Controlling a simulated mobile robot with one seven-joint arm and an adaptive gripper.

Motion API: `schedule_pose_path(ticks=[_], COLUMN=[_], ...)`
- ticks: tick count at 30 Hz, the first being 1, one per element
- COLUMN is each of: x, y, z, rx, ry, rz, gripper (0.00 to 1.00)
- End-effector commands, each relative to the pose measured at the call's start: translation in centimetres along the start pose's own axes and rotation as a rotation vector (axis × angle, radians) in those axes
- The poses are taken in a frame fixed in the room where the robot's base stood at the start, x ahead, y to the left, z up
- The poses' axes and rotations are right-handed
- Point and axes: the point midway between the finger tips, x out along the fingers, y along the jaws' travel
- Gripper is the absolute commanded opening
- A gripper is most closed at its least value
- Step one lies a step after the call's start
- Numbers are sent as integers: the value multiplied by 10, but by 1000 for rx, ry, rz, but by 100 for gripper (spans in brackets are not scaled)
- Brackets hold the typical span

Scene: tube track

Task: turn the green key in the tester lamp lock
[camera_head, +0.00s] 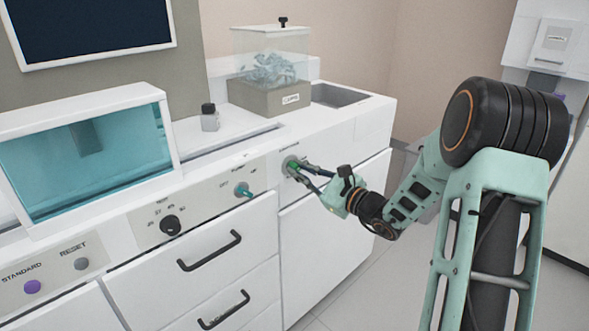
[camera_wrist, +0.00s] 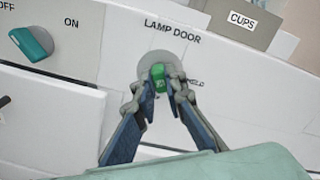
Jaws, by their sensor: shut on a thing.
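The green key (camera_head: 293,167) sits in the round grey lamp door lock (camera_head: 286,164) on the white front panel. In the wrist view the green key (camera_wrist: 158,77) shows between my fingertips, in front of the grey lock disc (camera_wrist: 178,58) under the words LAMP DOOR. My gripper (camera_head: 301,168) reaches the panel from the right. In the wrist view my gripper (camera_wrist: 160,82) is shut on the green key, one finger on each side. The fingers hide the key's sides and the lower part of the lock.
A teal switch (camera_wrist: 31,42) marked OFF and ON is left of the lock; it also shows in the head view (camera_head: 243,190). A black knob (camera_head: 170,225) is further left. Drawer handles (camera_head: 209,251) stick out below. A clear-lidded CUPS box (camera_head: 268,97) stands on the counter above.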

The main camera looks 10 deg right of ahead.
Motion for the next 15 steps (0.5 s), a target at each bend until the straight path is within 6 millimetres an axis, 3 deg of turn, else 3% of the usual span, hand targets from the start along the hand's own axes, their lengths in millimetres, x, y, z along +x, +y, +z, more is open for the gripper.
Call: schedule_pose_path(ticks=[15], x=[0], y=[2], z=[-3], rx=[-169], ry=[0], rz=[0], gripper=[0])
